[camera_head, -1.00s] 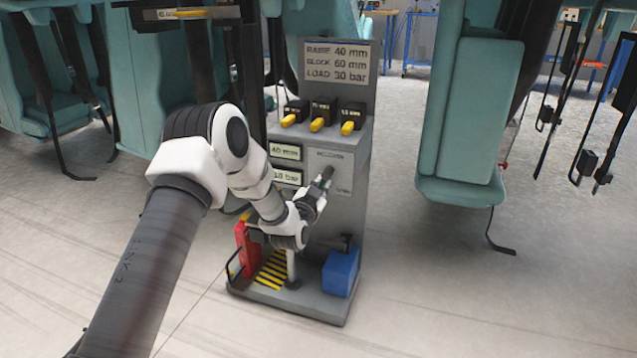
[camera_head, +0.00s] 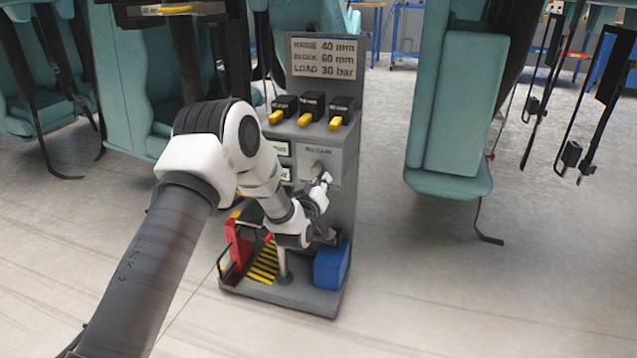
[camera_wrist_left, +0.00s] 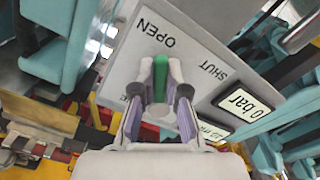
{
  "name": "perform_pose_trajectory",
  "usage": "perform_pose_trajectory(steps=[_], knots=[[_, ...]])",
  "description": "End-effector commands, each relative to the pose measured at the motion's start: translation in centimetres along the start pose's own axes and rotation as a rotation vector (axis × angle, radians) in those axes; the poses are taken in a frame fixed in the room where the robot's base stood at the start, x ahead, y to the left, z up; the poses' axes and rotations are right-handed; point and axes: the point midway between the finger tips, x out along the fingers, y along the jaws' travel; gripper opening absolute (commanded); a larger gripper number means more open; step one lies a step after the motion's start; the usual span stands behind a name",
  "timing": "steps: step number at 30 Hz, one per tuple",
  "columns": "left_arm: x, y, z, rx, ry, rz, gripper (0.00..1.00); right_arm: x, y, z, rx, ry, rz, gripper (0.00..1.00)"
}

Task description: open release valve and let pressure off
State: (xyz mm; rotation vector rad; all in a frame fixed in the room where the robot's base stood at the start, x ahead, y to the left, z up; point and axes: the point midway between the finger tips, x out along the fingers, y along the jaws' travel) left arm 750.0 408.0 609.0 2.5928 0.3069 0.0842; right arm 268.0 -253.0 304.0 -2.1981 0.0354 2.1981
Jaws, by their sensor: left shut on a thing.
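The release valve panel (camera_wrist_left: 203,29) is a light plate with OPEN and SHUT printed on it, upside down in the left wrist view. It sits on the front of the grey stand (camera_head: 345,222). The valve's green lever (camera_wrist_left: 160,72) stands between the fingertips of my left gripper (camera_wrist_left: 161,85), which is shut on it. In the head view my left gripper (camera_head: 321,180) is at the panel and partly covers the lever. My right gripper is not in view.
A sign (camera_head: 325,59) tops the stand, above several black switches with yellow levers (camera_head: 305,119). A red part (camera_head: 238,245), striped plate and blue block (camera_head: 331,264) are at its base. Teal seats (camera_head: 463,110) hang on both sides.

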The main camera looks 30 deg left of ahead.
Motion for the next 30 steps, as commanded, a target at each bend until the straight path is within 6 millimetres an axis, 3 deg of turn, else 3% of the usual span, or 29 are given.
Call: perform_pose_trajectory(steps=[12,29,30], knots=[[0.0,0.81,-0.1,-0.23,0.0,-0.001,0.0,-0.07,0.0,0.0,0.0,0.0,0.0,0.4],[0.0,0.94,-0.14,-0.269,0.0,0.0,0.0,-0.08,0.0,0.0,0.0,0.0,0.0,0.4],[0.0,0.94,-0.14,-0.269,0.0,0.0,0.16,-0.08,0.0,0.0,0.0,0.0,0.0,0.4]])
